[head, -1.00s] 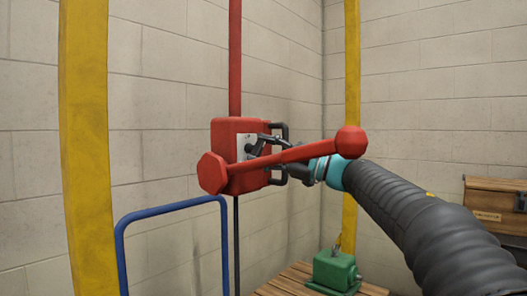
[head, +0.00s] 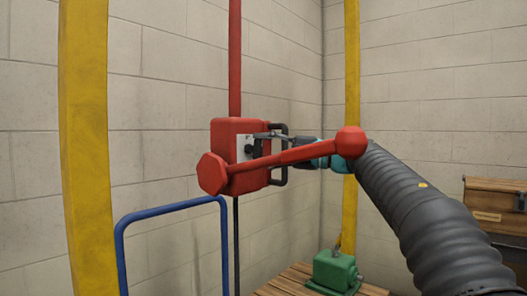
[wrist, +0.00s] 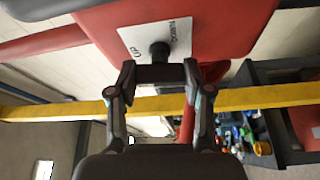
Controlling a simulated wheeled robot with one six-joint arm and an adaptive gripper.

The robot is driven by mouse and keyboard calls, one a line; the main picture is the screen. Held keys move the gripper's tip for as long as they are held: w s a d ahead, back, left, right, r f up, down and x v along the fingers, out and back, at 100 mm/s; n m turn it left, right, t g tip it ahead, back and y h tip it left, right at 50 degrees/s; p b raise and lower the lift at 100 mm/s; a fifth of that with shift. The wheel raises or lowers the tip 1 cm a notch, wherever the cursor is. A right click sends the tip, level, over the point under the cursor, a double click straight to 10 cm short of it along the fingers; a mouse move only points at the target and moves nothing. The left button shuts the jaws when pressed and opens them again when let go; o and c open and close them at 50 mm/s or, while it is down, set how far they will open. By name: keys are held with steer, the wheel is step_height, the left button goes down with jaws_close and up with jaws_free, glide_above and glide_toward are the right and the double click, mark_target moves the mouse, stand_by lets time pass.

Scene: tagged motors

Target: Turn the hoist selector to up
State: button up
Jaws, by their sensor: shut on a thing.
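The hoist control box (head: 229,128) is red and hangs on a red pole in the head view. It bears a pale label plate (head: 241,143) with a black selector (head: 251,150). In the wrist view, the plate (wrist: 150,38) reads UP at left and a partly legible word, seemingly DOWN, at right. The black selector handle (wrist: 160,73) lies between the fingers of my gripper (wrist: 158,82), which is shut on it. In the head view my gripper (head: 268,136) is partly hidden behind a red bar. I cannot tell which mark the selector points to.
The red bar (head: 285,157) with a ball end crosses in front of the box and my wrist. Yellow posts (head: 85,140) and a blue rail (head: 122,240) are nearby. A green motor (head: 335,270) sits below.

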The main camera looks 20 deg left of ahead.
steer(key=shift+n+h, duration=0.3)
steer(key=shift+n, duration=0.4)
steer(key=o, duration=1.2)
steer(key=shift+c, duration=0.2)
steer(key=d, duration=1.2)
